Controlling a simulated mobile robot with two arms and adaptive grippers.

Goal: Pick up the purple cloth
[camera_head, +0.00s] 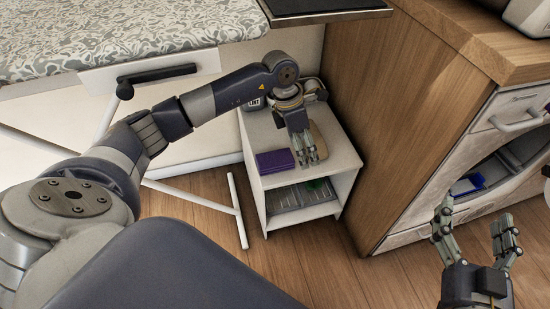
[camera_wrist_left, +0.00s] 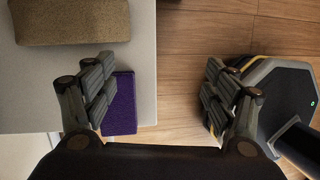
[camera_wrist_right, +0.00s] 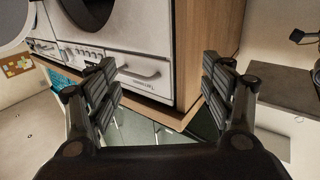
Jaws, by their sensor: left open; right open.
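The purple cloth (camera_head: 275,161), a folded flat block, lies on the top of a small white shelf unit (camera_head: 342,163) near its front left edge. My left gripper (camera_head: 306,150) is open and empty over the shelf top, just right of the cloth in the head view. In the left wrist view the purple cloth (camera_wrist_left: 121,108) shows beside and partly behind the left finger, not between the fingers. My right gripper (camera_head: 475,228) is open and empty, low at the right, in front of a wooden cabinet with a front-opening machine.
A tan block (camera_head: 320,141) sits on the shelf top beside my left gripper, also in the left wrist view (camera_wrist_left: 70,20). A wire basket (camera_head: 300,195) is on the lower shelf. The wooden cabinet (camera_head: 390,110) stands close at right. An ironing board (camera_head: 120,35) is at upper left.

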